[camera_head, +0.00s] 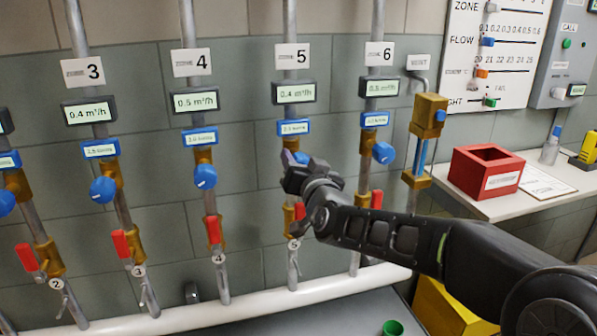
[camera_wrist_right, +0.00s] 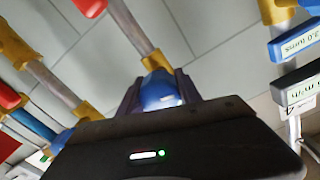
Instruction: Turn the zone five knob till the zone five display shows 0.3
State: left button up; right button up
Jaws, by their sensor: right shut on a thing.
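The zone 5 display (camera_head: 294,92) reads 0.4 m³/h, under the zone 5 sign (camera_head: 292,57). The zone five knob is blue; in the head view my gripper mostly covers it. My right gripper (camera_head: 296,163) reaches in from the right and is at this knob. In the right wrist view the blue knob (camera_wrist_right: 160,92) sits between the fingers, and the right gripper (camera_wrist_right: 160,98) is shut on it. My left gripper is not in view.
Neighbouring pipes carry the zone 4 knob (camera_head: 204,177) on the left and the zone 6 knob (camera_head: 383,153) on the right. A red lever (camera_head: 376,199) is close to my forearm. A red box (camera_head: 486,170) stands on the right shelf. A white pipe (camera_head: 240,306) runs below.

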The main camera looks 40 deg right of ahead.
jog(key=o, duration=1.4)
jog(key=shift+c, duration=0.2)
jog(key=v, duration=0.7)
jog(key=shift+s+p, duration=0.4)
jog(key=shift+a, duration=0.1)
